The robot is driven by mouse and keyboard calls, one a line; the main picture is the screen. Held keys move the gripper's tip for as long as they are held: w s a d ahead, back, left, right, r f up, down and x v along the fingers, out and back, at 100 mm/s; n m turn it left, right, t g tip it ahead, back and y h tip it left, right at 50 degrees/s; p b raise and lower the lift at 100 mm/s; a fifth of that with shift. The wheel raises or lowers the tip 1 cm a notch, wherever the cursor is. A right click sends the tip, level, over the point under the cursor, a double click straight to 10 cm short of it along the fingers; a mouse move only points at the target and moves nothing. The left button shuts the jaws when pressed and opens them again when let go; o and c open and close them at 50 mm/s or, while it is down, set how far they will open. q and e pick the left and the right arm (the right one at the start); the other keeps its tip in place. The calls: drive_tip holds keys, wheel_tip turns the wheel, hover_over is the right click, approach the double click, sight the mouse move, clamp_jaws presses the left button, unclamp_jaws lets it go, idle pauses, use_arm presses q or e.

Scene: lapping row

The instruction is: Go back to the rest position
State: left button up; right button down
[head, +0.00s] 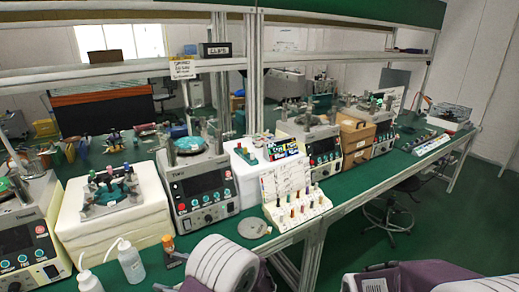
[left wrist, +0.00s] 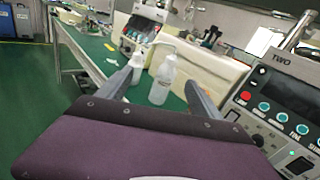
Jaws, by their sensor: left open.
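My left gripper (left wrist: 163,78) is open, with its two grey fingers apart and nothing held between them. Beyond the fingers, a white squeeze bottle (left wrist: 162,80) stands on the green bench; a second bottle (left wrist: 137,62) is beside it. In the head view the bottles (head: 131,262) stand at the lower left, near my left gripper (head: 163,272), which shows only in part at the bottom edge. My right arm's purple wrist (head: 428,277) shows at the lower right; its gripper is mostly cut off, so its jaws cannot be judged.
The green bench (head: 345,196) carries several instrument boxes (head: 203,190), a white rack of small coloured-top pieces (head: 295,205) and a round grey disc (head: 254,228). A shelf on metal posts stands over it. A stool (head: 388,217) stands on the clear green floor at right.

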use_arm(q)
drive_tip(key=s+a+r+n+g+h+p, duration=0.3)
drive_tip(key=s+a+r+n+g+p, duration=0.1)
drive_tip(key=s+a+r+n+g, duration=0.3)
drive_tip(key=s+a+n+g+h+p, duration=0.1)
drive_tip(key=s+n+g+h+p, duration=0.2)
drive_tip(key=s+h, duration=0.5)
drive_tip(key=w+d+f+n+t+h, duration=0.1)
drive_tip(key=d+f+n+t+h, duration=0.2)
drive_tip(key=d+n, duration=0.2)
drive_tip(key=d+f+n+t+h, duration=0.3)
drive_tip(key=d+n, duration=0.2)
drive_tip(key=d, duration=0.3)
drive_tip(key=shift+w+t+p, duration=0.3)
drive_tip(key=shift+w+p, duration=0.1)
drive_tip(key=shift+p, duration=0.05)
